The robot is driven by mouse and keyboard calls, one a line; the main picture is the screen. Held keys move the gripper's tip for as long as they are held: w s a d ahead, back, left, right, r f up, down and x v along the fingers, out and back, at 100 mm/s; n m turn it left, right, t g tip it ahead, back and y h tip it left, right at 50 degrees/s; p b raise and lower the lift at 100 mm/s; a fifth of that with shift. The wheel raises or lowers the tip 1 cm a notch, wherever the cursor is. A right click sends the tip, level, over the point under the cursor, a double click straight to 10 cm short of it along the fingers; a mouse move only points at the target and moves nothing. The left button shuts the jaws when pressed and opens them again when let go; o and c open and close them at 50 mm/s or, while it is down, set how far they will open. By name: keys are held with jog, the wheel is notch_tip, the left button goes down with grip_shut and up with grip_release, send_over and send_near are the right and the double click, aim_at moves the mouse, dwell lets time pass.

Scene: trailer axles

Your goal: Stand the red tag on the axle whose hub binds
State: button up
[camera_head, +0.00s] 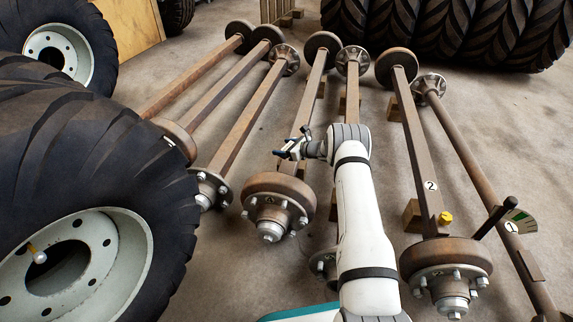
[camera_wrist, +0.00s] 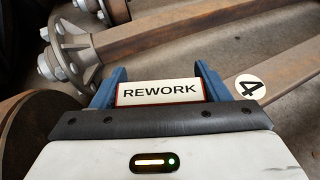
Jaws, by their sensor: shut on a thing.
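The red tag (camera_wrist: 160,92) shows in the wrist view as a white REWORK plate with a red edge. My gripper (camera_wrist: 160,74) is shut on it, with a blue finger at each side. In the head view my gripper (camera_head: 290,150) is over the axle fourth from the left (camera_head: 305,110). The wrist view shows a label 4 (camera_wrist: 250,87) on a beam to the right of the tag. Axle 2 (camera_head: 418,150) and axle 1 (camera_head: 463,150) lie to the right in the head view. Which hub binds does not show.
A large wheel (camera_head: 100,170) stands at the left, and more tyres (camera_head: 440,30) line the back. A yellow piece (camera_head: 445,218) sits on axle 2. A black handle (camera_head: 493,218) and a green-marked scale (camera_head: 521,219) are at axle 1. Wooden blocks support beams.

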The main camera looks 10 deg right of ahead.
aim_at(285, 164)
notch_tip(285, 164, down, 7)
jog(key=shift+r+b, duration=0.2)
jog(key=shift+b, duration=1)
jog(key=shift+f, duration=0.2)
jog(key=o, duration=1.1)
